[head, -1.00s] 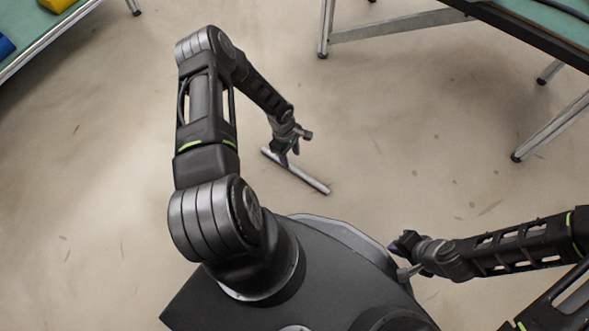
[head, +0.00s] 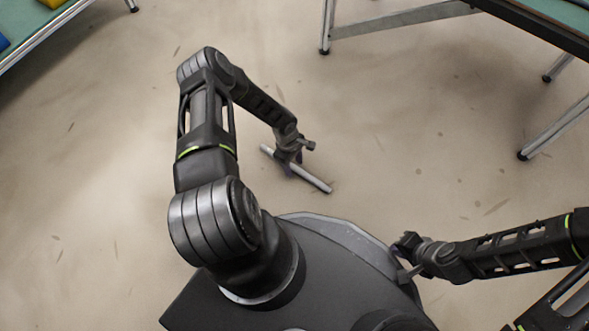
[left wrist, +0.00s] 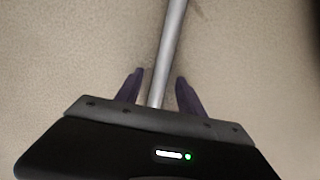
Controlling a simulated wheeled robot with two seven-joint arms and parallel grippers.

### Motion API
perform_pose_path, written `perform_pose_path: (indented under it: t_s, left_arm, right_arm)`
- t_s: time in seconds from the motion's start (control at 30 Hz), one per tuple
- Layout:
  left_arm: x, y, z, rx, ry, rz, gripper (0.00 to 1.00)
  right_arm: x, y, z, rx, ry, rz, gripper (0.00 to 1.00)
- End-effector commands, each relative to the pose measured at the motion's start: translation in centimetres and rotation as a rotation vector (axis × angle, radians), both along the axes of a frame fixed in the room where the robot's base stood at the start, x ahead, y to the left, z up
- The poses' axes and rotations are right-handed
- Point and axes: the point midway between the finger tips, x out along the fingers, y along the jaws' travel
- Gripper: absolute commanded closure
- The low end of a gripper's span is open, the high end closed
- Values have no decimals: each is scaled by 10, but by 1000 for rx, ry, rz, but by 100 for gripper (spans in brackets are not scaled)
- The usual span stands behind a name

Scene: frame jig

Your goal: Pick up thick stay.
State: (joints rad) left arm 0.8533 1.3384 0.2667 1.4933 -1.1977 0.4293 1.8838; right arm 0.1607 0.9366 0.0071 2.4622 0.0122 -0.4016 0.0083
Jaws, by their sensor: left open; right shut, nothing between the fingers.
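The thick stay is a grey metal rod (head: 311,180) lying on the floor, slanting from upper left to lower right in the head view. My left gripper (head: 291,168) is down at its middle and covers part of it. In the left wrist view the rod (left wrist: 171,45) runs between the two dark fingers of the open left gripper (left wrist: 159,92), with a gap on each side. Its near end is hidden behind the gripper body. My right gripper (head: 402,259) is shut and empty beside my base at the lower right.
A green-topped table (head: 425,13) with metal legs stands at the upper right. Another green-topped table (head: 62,22), with blue and yellow things on it, is at the upper left. The floor (head: 400,120) around the rod is clear.

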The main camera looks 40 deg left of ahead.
Motion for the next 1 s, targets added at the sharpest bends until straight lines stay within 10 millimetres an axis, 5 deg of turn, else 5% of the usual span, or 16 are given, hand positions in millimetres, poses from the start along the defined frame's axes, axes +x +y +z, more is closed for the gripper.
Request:
perform_pose_path:
  t_s: [0.57, 1.0]
  left_arm:
    - [0, 0, 1, 0, 0, 0, 54]
    - [0, 0, 1, 0, -1, 0, 89]
  right_arm:
    - [0, 0, 1, 0, 0, 0, 100]
    - [0, 0, 1, 0, 0, 0, 100]
